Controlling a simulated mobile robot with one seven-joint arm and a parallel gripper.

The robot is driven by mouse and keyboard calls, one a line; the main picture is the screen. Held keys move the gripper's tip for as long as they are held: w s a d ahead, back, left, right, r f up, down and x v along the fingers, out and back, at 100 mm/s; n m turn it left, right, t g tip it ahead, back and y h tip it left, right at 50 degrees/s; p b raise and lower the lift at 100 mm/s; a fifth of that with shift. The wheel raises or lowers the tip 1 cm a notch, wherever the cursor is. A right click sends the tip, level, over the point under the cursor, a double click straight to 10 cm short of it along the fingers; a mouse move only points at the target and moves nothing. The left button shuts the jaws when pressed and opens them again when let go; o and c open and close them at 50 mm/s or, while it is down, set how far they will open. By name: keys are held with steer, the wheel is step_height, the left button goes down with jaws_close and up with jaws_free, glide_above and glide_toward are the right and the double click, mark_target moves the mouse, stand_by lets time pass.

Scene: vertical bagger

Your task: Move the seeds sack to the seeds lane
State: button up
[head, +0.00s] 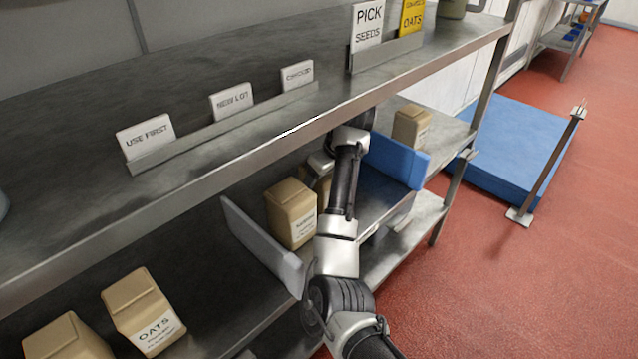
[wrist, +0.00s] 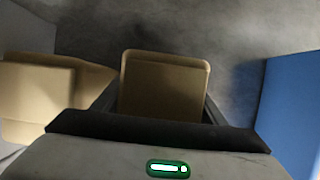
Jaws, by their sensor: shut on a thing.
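In the wrist view my gripper (wrist: 161,108) is shut on a tan sack (wrist: 165,80), with one finger on each side of it. The sack's label is not visible there, so I cannot read whether it is seeds. In the head view a tan patch (head: 323,190) beside my arm appears to be this sack, mostly hidden by the arm. A second tan sack (head: 292,212) stands just to the left, its label too small to read; it also shows in the wrist view (wrist: 38,95). A "PICK SEEDS" sign (head: 367,26) stands on the upper shelf.
A grey divider (head: 258,245) and a blue divider (head: 396,160) flank the sacks; the blue one also shows in the wrist view (wrist: 290,110). An oats sack (head: 142,310) stands left, another sack (head: 410,126) right. The upper shelf edge (head: 240,150) overhangs my arm.

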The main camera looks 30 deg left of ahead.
steer(key=o, duration=1.5)
